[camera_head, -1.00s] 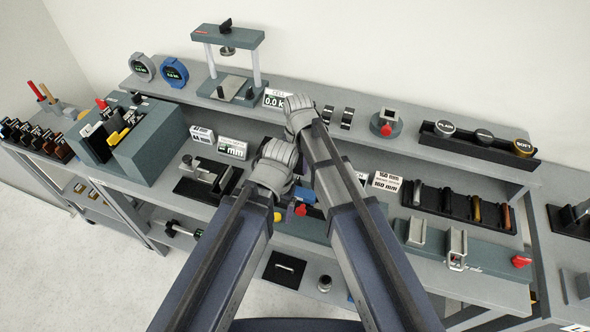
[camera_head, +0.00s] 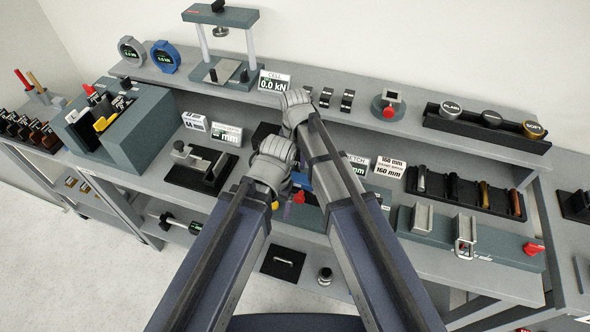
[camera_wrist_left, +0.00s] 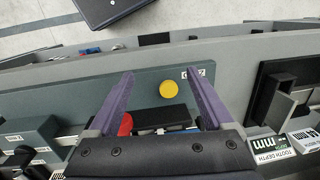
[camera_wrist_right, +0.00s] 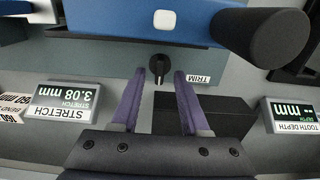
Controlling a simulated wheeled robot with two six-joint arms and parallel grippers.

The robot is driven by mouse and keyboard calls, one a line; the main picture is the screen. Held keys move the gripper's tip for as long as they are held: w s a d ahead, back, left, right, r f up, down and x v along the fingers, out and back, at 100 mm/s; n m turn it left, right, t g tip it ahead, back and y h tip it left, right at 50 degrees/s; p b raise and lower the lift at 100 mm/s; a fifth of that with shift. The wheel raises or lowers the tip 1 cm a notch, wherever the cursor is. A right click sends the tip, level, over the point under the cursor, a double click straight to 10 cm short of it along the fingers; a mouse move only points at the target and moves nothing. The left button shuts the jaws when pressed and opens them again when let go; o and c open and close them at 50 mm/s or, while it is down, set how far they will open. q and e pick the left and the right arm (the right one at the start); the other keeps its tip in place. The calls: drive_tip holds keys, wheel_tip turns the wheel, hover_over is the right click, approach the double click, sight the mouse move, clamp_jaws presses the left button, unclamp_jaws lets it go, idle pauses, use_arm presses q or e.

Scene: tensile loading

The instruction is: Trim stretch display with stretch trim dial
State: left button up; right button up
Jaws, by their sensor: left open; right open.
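The stretch trim dial (camera_wrist_right: 160,64) is a small black knob with a white mark, beside a TRIM label (camera_wrist_right: 199,78). My right gripper (camera_wrist_right: 160,74) is open, its fingertips on either side of the dial in the right wrist view; contact cannot be told. The stretch display (camera_wrist_right: 64,103) appears upside down there and seems to read 3.08 mm. In the head view the display (camera_head: 356,167) is partly covered by my right arm, and the dial is hidden. My left gripper (camera_wrist_left: 160,74) is open and empty above a panel with a yellow button (camera_wrist_left: 169,89).
A blue body with a black cylinder (camera_wrist_right: 262,38) lies close beyond the dial. A tooth depth display (camera_wrist_right: 291,114) stands to the right in that view. The cell display (camera_head: 274,82) reads 0.0 kN on the upper shelf. A rack of pins (camera_head: 466,193) stands at right.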

drive_tip(key=shift+f+b, duration=0.4)
drive_tip(key=shift+f, duration=0.4)
clamp_jaws()
